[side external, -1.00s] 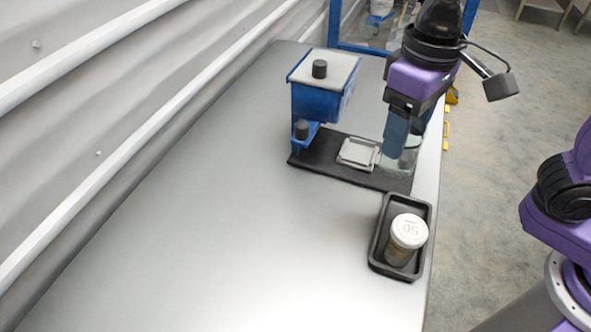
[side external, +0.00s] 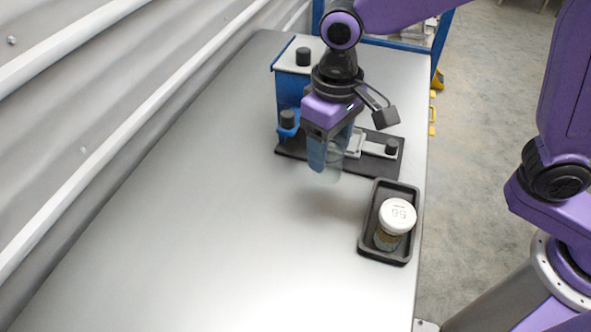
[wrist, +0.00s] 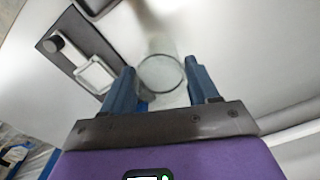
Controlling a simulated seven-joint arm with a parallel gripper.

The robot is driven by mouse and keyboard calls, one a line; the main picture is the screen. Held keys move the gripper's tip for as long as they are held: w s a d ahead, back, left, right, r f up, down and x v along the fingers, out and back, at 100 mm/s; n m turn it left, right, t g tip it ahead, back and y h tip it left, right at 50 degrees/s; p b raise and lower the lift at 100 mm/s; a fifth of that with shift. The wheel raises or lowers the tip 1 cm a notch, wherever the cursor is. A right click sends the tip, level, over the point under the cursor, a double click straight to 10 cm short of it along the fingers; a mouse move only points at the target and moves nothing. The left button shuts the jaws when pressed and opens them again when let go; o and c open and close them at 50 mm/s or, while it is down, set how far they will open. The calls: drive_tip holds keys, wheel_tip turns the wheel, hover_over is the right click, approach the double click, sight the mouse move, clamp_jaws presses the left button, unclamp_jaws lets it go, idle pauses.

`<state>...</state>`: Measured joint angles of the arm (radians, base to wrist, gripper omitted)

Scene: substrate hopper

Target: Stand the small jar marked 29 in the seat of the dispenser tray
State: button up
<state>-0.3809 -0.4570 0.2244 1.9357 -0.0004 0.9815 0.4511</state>
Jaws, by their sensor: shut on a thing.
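My gripper (side external: 322,158) is shut on a clear glass vessel (side external: 328,174) and holds it above the bare table. The vessel shows between the fingers in the wrist view (wrist: 162,74), open and seemingly empty. The small jar (side external: 397,217) with a white lid and dark contents stands in a small black tray (side external: 366,243). Its lid number looks like 56, seen turned around; I cannot read 29. A black base plate (side external: 292,151) carries a pale square seat-like frame (side external: 355,143), partly hidden by my gripper; it shows clearly in the wrist view (wrist: 95,76).
A blue hopper (side external: 290,92) with a pale lid and black knob stands at the plate's left. A black knob (side external: 391,147) sits on a pale part at the plate's right. The table's left and front are clear; a ribbed wall runs along the left.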

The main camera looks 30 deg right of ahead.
drive_tip(key=shift+w+a+f, duration=0.65)
drive_tip(key=shift+w+f, duration=0.1)
drive_tip(key=shift+f, duration=0.8)
drive_tip(key=shift+w+a+f, duration=0.6)
drive_tip(key=shift+w+f, duration=0.15)
drive_tip(key=shift+f, duration=0.85)
drive_tip(key=shift+w+a+f, duration=0.65)
drive_tip(key=shift+w+f, duration=0.1)
drive_tip(key=shift+f, duration=0.8)
drive_tip(key=shift+f, duration=0.1)
drive_tip(key=o, duration=1)
drive_tip(key=shift+f, duration=0.1)
drive_tip(key=shift+c, duration=0.2)
wheel_tip(320, 180, up, 12)
drive_tip(key=shift+r, duration=0.2)
